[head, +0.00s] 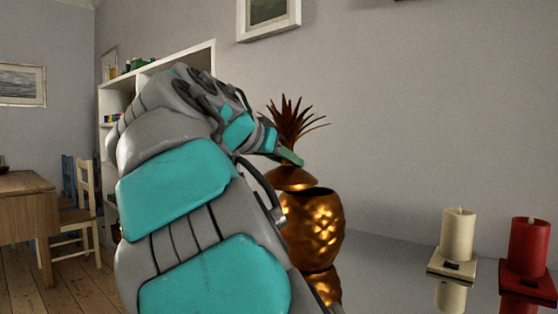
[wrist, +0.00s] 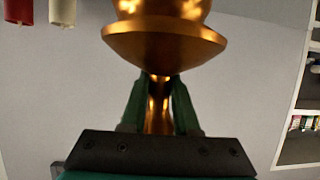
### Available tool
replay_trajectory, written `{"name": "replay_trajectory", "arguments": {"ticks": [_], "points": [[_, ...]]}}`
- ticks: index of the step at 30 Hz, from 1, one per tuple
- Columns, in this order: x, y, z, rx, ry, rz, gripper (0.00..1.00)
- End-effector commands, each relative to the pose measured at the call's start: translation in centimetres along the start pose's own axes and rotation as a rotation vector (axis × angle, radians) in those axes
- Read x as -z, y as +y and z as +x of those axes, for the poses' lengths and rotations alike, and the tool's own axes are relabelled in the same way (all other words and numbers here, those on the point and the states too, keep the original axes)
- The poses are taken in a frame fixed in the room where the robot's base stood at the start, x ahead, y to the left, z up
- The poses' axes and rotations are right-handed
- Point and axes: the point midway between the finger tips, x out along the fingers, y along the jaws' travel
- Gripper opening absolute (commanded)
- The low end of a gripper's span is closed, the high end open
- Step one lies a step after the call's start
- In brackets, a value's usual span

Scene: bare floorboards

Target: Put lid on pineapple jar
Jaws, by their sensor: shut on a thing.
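The gold lid (head: 292,180), topped by brown spiky leaves (head: 294,122), is at the jar's mouth, over its left part in the head view. The gold pineapple jar (head: 318,225) stands upright with part of its dark opening showing right of the lid. My gripper (head: 289,157) is shut on the lid, just below the leaves. In the wrist view its green fingers (wrist: 158,92) flank the lid's narrow gold stem, with the lid's wide disc (wrist: 165,45) beyond. I cannot tell whether lid and jar touch. My arm hides the jar's lower left.
The jar stands on a reflective surface (head: 395,265). A cream candle (head: 457,234) and a red candle (head: 529,248) stand to its right on holders, with clear room between. A white shelf (head: 160,72), wooden table (head: 25,205) and chair (head: 88,205) are at the left.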

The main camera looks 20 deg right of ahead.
Motion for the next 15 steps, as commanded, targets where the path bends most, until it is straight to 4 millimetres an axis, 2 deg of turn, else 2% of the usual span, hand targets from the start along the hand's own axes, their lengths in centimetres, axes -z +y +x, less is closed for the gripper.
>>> {"name": "replay_trajectory", "arguments": {"ticks": [15], "points": [[1.8,0.4,4.3,-0.002,0.0,0.002,0.0]]}}
